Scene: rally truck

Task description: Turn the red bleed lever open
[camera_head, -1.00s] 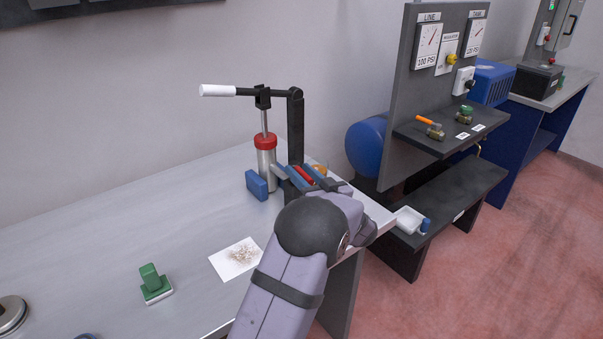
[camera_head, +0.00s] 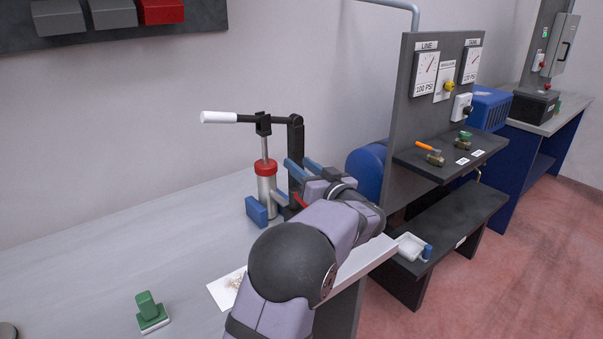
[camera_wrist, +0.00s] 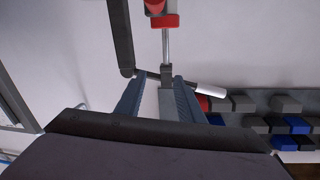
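A small red piece (camera_head: 300,201), possibly the bleed lever, shows at the foot of the pump in the head view, largely hidden behind my wrist. The hand pump has a silver cylinder with a red collar (camera_head: 265,167), a black post and a lever with a white grip (camera_head: 219,117). My gripper (camera_head: 284,184) is open beside the pump, with its blue fingers spread. In the wrist view my open gripper (camera_wrist: 158,78) has the pump's rod and clevis (camera_wrist: 165,72) beyond its fingers, with no visible hold. Red parts (camera_wrist: 164,20) show at the top edge there; I cannot tell whether one is the lever.
A blue block (camera_head: 256,211) stands at the pump's foot. A green-handled block (camera_head: 149,310) and a white card (camera_head: 226,288) lie on the bench. A gauge panel (camera_head: 405,75) with a valve shelf stands at right. Wall bins (camera_head: 112,13) hang at upper left.

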